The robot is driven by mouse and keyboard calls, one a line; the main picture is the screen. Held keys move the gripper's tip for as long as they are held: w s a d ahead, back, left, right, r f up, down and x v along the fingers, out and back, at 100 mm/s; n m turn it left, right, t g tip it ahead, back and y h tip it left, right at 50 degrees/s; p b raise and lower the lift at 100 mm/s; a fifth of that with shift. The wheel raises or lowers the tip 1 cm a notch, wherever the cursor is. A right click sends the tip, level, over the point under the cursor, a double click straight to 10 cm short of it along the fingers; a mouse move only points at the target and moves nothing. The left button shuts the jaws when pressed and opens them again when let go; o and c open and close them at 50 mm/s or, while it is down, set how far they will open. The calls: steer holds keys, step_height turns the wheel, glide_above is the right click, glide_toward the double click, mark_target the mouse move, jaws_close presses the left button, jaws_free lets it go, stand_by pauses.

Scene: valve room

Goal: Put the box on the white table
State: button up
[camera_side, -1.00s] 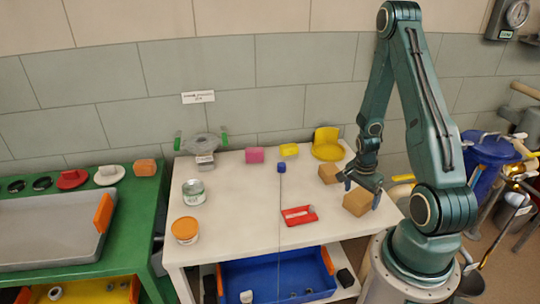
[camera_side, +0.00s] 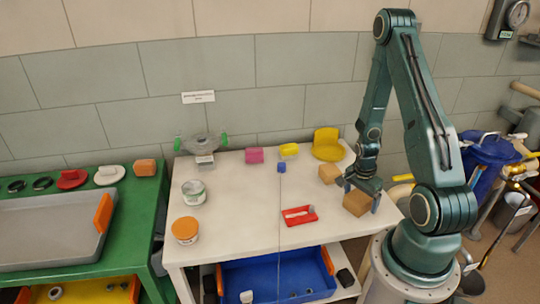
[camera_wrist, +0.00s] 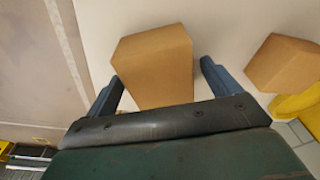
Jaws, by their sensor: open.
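A brown box (camera_side: 357,203) sits on the white table (camera_side: 245,237) near its right edge. My gripper (camera_side: 362,195) is over this box, with its fingers apart. In the wrist view the box (camera_wrist: 155,65) lies between the two open fingers of my gripper (camera_wrist: 160,85), with a gap showing on each side. Whether either finger touches the box is not clear. A second, smaller brown box (camera_side: 328,173) sits just behind it, and it also shows at the right of the wrist view (camera_wrist: 284,62).
A yellow holder (camera_side: 327,148), pink block (camera_side: 254,155) and small blue cube (camera_side: 281,168) stand toward the back. A red tool (camera_side: 299,216) lies in front. Cans stand at left. The table's middle left is clear. A green table (camera_side: 150,200) adjoins at left.

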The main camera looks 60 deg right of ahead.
mark_target(361, 195)
steer(key=shift+f, duration=0.25)
stand_by(0.4)
steer(key=shift+c, duration=0.4)
steer(key=c, duration=1.2)
steer(key=shift+r, duration=0.15)
step_height(361, 195, up, 20)
steer(key=shift+r, duration=0.15)
stand_by(0.4)
